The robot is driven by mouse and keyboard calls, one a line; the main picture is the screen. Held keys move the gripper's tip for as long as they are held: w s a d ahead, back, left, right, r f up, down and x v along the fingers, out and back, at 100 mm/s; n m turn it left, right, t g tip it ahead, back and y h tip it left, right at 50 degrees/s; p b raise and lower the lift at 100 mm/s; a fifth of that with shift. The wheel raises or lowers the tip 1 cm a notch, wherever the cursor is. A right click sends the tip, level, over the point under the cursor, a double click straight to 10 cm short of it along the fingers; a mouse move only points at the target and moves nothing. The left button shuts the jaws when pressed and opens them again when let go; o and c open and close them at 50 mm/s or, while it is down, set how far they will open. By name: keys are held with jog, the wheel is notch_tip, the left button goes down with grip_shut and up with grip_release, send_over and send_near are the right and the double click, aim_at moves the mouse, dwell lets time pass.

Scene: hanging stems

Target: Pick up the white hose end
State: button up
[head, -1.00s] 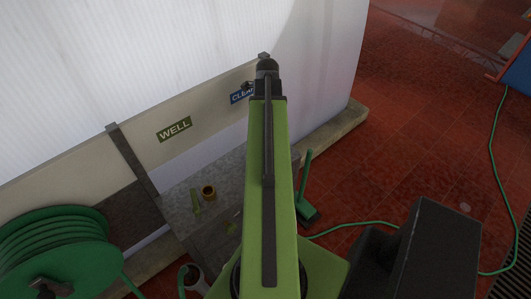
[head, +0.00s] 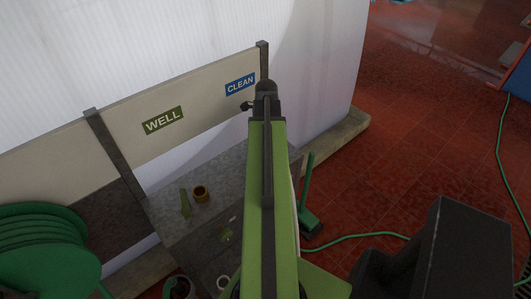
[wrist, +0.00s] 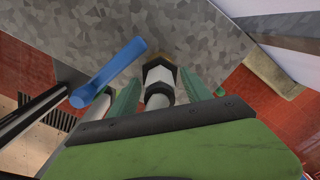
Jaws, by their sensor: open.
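In the wrist view a white hose end (wrist: 159,75) with a dark brassy hexagonal fitting lies between the two green fingers of my gripper (wrist: 160,80). A grey collar and a pale hose run back from it towards the gripper body. My gripper is open, with one finger on each side of the hose end. I cannot tell whether either finger touches it. In the head view my arm covers the gripper, and I cannot make out the hose end there.
A blue tube (wrist: 108,72) lies left of the gripper, close to the left finger. A green hose reel (head: 45,255) stands at left. WELL (head: 163,120) and CLEAN (head: 240,84) signs hang on the backboard.

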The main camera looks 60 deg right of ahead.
grip_shut()
dwell(0.4)
